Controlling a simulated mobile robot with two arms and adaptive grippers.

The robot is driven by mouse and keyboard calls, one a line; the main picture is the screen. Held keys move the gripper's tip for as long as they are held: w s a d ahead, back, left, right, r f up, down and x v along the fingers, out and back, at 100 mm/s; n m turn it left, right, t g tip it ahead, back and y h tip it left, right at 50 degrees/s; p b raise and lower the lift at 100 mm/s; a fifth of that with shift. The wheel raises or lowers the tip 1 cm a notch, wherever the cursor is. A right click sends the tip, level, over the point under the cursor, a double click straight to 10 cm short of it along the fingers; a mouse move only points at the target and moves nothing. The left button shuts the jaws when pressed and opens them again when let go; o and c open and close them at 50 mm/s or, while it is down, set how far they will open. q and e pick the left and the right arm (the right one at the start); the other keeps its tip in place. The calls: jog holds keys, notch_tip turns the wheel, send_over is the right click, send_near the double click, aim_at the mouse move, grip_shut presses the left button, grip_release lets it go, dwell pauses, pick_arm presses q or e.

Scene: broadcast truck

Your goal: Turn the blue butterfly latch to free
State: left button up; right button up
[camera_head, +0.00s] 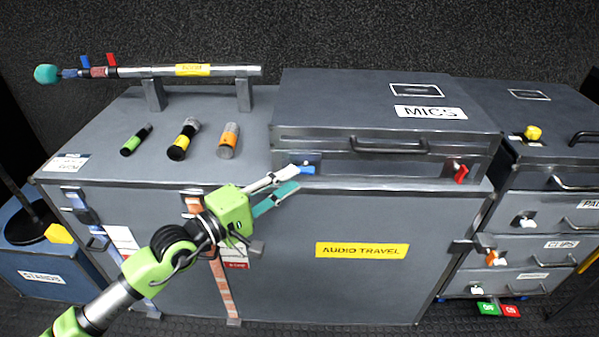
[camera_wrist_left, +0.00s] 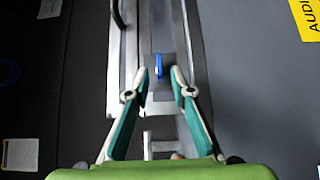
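The blue butterfly latch (camera_head: 307,170) is on the front left of the grey MICS case (camera_head: 330,95). In the left wrist view the latch (camera_wrist_left: 159,68) shows as a narrow blue upright piece on a metal plate. My left gripper (camera_head: 296,177) reaches the latch from the left. It also shows in the left wrist view (camera_wrist_left: 162,80), with its fingers apart and the latch at or just beyond the gap between the tips. I cannot tell whether a finger touches it. A red latch (camera_head: 461,173) is on the case's front right. My right gripper is not in view.
The MICS case stands on a large AUDIO TRAVEL trunk (camera_head: 290,285). Green (camera_head: 135,140), yellow (camera_head: 184,139) and orange (camera_head: 229,140) cylinders and a racked boom pole (camera_head: 225,71) are on the trunk's left. Drawers (camera_head: 535,250) stand at the right.

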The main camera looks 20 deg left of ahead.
aim_at(300, 174)
pick_arm(q)
jog(key=shift+x, duration=1.95)
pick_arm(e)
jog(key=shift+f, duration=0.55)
pick_arm(q)
grip_shut()
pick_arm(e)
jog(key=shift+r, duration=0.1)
